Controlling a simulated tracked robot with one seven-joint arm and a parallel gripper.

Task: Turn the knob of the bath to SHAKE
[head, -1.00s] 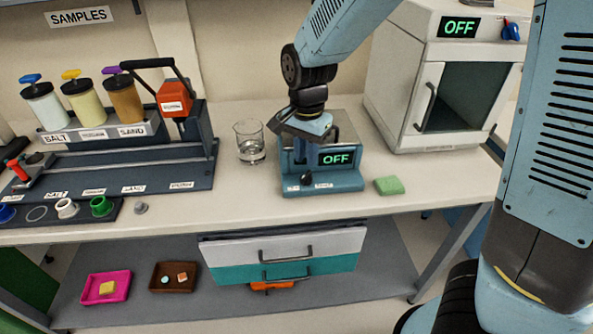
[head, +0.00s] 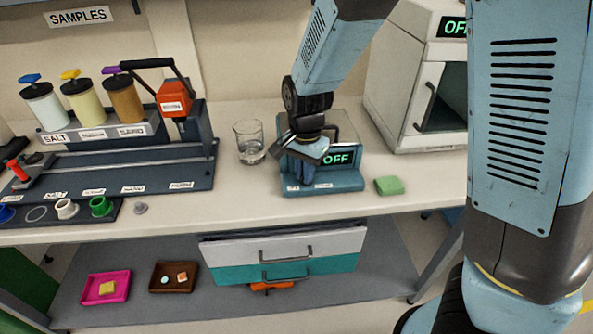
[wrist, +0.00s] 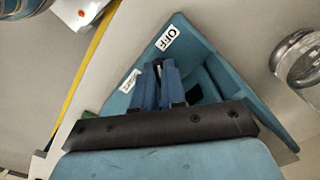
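The bath (head: 350,182) is a teal-blue box on the bench, with a lit display (head: 336,158) reading OFF. My gripper (head: 302,180) is low at the bath's front left, over the place of its dark knob. In the wrist view, the two blue fingers (wrist: 160,82) are close together with a narrow dark gap at their tips. The knob is hidden by the fingers, so I cannot tell whether they grip it. A label reading OFF (wrist: 166,38) and a second, hard-to-read label (wrist: 130,81) lie on the bath's front beyond and beside the fingertips.
A glass beaker (head: 249,143) with clear liquid stands just left of the bath, and a green sponge (head: 389,186) lies to its right. A white oven-like cabinet (head: 405,85) stands behind on the right. The sample rack (head: 105,165) fills the bench's left side.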

